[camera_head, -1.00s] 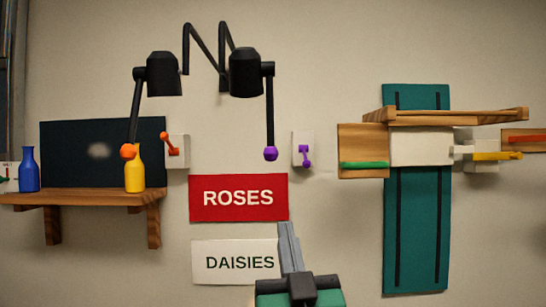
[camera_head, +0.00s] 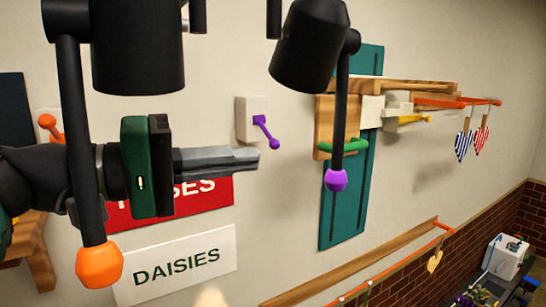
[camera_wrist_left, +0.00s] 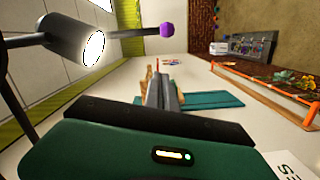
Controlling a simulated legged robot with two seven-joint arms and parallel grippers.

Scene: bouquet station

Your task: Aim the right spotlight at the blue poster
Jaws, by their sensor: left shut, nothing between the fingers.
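The right spotlight (camera_head: 310,45) is black and hangs at the top of the head view. Its rod ends in a purple knob (camera_head: 336,180). In the left wrist view a spotlight's lit face (camera_wrist_left: 92,48) shows, with the purple knob (camera_wrist_left: 166,30) on a rod beside it. My left gripper (camera_head: 258,158) is shut and empty, left of the purple knob and apart from it in the picture. Its fingers also show in the left wrist view (camera_wrist_left: 163,88). No clearly blue poster is in view; a red ROSES sign (camera_head: 200,195) and white DAISIES sign (camera_head: 176,264) are.
The left spotlight (camera_head: 135,45) has a rod with an orange knob (camera_head: 99,265), in front of my left arm in the picture. A purple wall lever (camera_head: 264,130) is just above my gripper in the picture. A teal panel (camera_head: 340,215) and wooden shelf (camera_head: 420,86) are at right.

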